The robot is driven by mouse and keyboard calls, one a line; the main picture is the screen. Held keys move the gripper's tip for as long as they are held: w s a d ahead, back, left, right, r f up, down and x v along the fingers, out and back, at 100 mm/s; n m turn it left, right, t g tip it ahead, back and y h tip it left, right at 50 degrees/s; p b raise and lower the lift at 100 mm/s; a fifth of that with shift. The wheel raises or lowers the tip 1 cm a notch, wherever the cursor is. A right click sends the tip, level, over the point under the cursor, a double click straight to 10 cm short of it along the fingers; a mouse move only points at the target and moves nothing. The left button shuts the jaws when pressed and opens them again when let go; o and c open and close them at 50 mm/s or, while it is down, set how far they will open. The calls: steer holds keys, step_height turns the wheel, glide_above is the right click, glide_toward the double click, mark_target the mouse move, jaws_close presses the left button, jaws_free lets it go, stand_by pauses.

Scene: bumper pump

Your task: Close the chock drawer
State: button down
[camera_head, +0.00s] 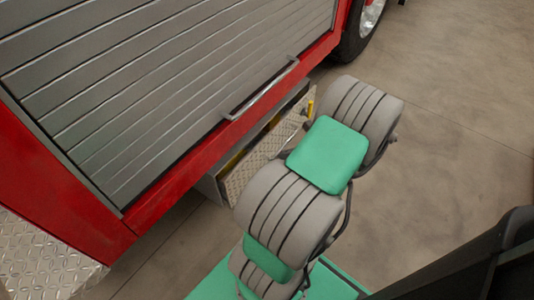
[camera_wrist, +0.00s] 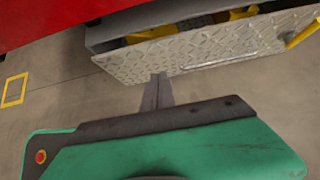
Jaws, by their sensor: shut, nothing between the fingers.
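The chock drawer (camera_head: 240,178) has a diamond-plate metal front and stands partly open, pulled out from under the red truck's side. Yellow chocks (camera_wrist: 152,34) show in the gap behind its front, which also shows across the top of the wrist view (camera_wrist: 205,47). My gripper (camera_wrist: 158,78) is shut and empty, with its dark fingertips just below the drawer front's lower edge in the wrist view. I cannot tell whether they touch it. In the head view my arm hides the gripper and part of the drawer front.
The red truck (camera_head: 75,185) with a grey slatted shutter (camera_head: 150,85) rises above the drawer. A long bar handle (camera_head: 262,90) runs along the shutter's lower edge. A yellow piece (camera_head: 310,107) stands at the drawer's far end. Bare concrete floor (camera_head: 455,130) lies to the right.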

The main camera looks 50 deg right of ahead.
steer(key=b, duration=0.4)
glide_toward(254, 154)
step_height(254, 154, down, 4)
steer(key=w+b, duration=0.1)
steer(key=w, duration=0.2)
steer(key=shift+w+a+f+b, duration=0.1)
steer(key=shift+b, duration=0.25)
steer(key=shift+w, duration=0.45)
